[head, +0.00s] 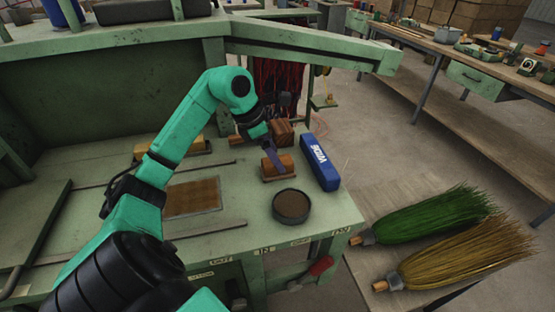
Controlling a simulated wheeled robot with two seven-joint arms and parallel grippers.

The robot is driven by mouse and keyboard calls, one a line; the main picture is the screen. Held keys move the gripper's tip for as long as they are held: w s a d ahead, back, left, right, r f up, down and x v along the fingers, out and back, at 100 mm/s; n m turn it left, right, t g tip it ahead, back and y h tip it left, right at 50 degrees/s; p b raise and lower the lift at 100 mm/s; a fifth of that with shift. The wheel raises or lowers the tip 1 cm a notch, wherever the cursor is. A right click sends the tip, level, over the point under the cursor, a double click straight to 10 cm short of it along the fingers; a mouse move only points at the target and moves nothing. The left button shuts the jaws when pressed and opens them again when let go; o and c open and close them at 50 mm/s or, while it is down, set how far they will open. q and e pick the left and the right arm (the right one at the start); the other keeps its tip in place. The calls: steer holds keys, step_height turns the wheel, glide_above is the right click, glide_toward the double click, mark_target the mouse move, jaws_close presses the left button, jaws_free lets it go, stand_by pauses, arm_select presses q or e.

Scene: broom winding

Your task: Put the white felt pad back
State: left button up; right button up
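I cannot make out a white felt pad in the head view. My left arm comes in from the lower left, and its gripper (274,155) points down over the green bench (240,232), beside a brown wooden block (284,166) on a thin base. The fingers partly overlap the block in the picture. I cannot tell whether they touch it or how far apart they are. My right gripper is not in view.
A blue box (320,163) and a round dark dish (292,206) stand near the bench's right end. A brown mat (192,197) lies left. A green broom (435,215) and a yellow broom (465,248) lie on a lower board at right.

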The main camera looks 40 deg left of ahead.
arm_select(q)
steer(key=v, duration=1)
